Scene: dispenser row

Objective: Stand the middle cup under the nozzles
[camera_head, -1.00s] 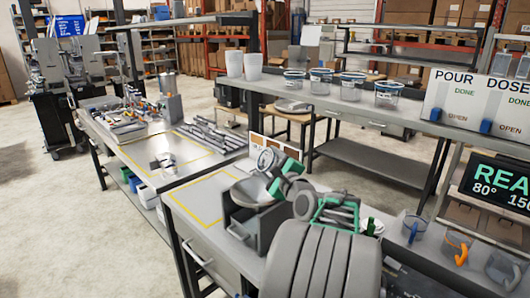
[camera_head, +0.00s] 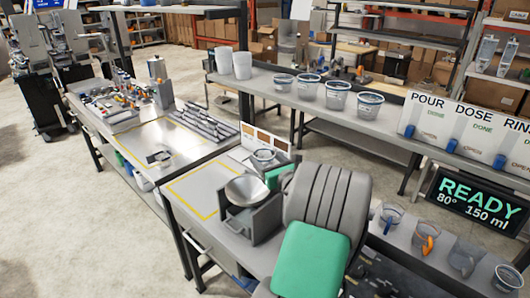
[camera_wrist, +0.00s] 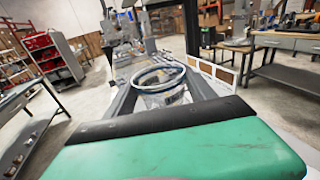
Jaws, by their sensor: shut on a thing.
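In the wrist view the cup (camera_wrist: 163,98) sits between my two grey jaws, rim up. Its lower part is hidden. I cannot make out the nozzles.
A display (camera_head: 475,202) reads READY.

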